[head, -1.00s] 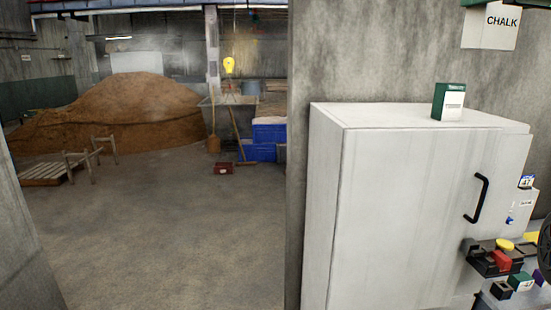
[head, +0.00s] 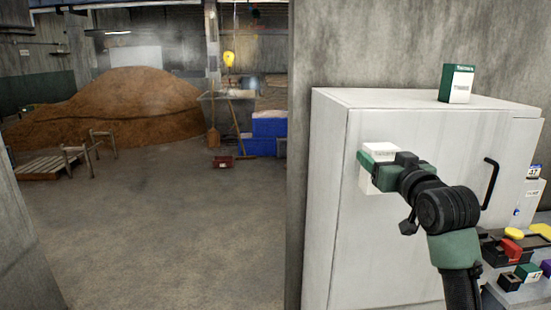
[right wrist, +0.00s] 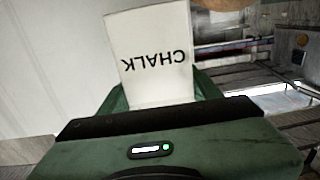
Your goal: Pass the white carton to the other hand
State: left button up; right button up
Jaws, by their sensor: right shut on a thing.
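The white carton (head: 374,184) is in front of the pale cabinet's face in the head view. My right gripper (head: 369,159), with green fingers, is shut on it, and the carton shows above and below the fingers. In the right wrist view the carton (right wrist: 150,45) sticks out beyond the gripper (right wrist: 160,96), with the word CHALK upside down on its face. The fingers are on either side of its near end, which the gripper's body partly hides. My left gripper is in neither view.
A pale cabinet (head: 430,235) with a black handle (head: 490,183) stands behind my right arm. A green and white box (head: 457,84) is on top. Several small coloured items lie on a bench (head: 497,292) at right. Open floor (head: 190,235) lies left, towards a brown heap (head: 130,105).

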jog(key=s+a+f+b, duration=0.1)
jog(key=s+a+f, duration=0.1)
jog(key=f, duration=0.5)
jog(key=s+a+f+b, duration=0.1)
jog(key=s+a+f, duration=0.15)
jog(key=f, duration=0.45)
jog(key=s+f+m+h+b, duration=0.15)
jog(key=s+f+b, duration=0.25)
jog(key=s+f, duration=1.55)
jog(key=s+a+r+n+g+y, duration=0.1)
jog(key=a+r+n+g+y, duration=0.1)
jog(key=a+r+n+y, duration=0.35)
jog(key=s+a+r+n+g+y, duration=0.1)
jog(key=a+r+n+g+y, duration=0.15)
jog(key=a+y, duration=0.6)
jog(key=a+f+h, duration=0.3)
jog(key=a+f, duration=0.1)
jog(key=a, duration=0.6)
jog(key=d+n+g+y, duration=0.5)
jog(key=d+g, duration=0.1)
jog(key=shift+w+d+f, duration=0.15)
jog(key=shift+d, duration=0.2)
